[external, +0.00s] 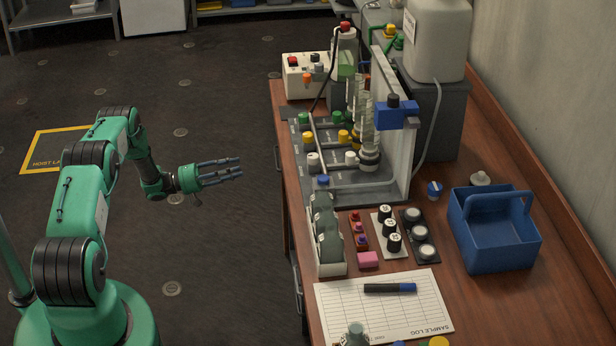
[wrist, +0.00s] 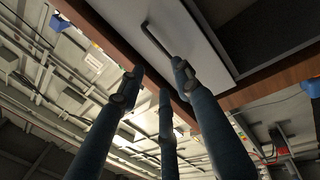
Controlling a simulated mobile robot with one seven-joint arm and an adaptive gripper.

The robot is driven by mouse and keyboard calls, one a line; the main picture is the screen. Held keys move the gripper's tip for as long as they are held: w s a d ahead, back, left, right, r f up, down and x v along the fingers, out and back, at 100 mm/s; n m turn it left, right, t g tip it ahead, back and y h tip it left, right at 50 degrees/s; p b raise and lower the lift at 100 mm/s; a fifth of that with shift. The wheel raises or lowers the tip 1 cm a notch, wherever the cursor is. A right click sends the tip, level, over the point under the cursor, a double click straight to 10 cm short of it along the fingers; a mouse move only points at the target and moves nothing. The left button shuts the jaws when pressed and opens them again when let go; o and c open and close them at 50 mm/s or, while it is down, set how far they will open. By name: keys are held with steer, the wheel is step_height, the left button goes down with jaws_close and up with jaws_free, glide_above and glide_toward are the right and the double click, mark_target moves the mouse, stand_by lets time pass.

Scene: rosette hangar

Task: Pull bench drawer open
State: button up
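The wooden bench (external: 440,290) stands at the right in the external view. Dark bar handles show on its left face, one lower down (external: 298,287) and one farther back (external: 278,158). No drawer visibly sticks out there. In the wrist view a pale drawer front (wrist: 190,38) with a dark bar handle (wrist: 155,38) is ahead of my fingers. My gripper (external: 240,171) has its fingers extended and spread, pointing at the bench edge. It is empty and appears short of the bench. In the wrist view my gripper (wrist: 160,85) has nothing between its fingers.
A dark recess (wrist: 265,35) lies beside the drawer front. The bench top holds a rack of valves (external: 345,160), a blue caddy (external: 495,250), a sample log sheet (external: 385,310) and small parts. The floor left of the bench is clear around my gripper.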

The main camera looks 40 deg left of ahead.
steer(key=shift+a+f, duration=0.1)
steer(key=shift+f, duration=0.05)
stand_by(0.3)
steer(key=b+x, duration=0.2)
steer(key=x, duration=1.1)
steer(key=shift+w+d, duration=0.2)
steer(key=shift+d, duration=0.15)
jaws_close()
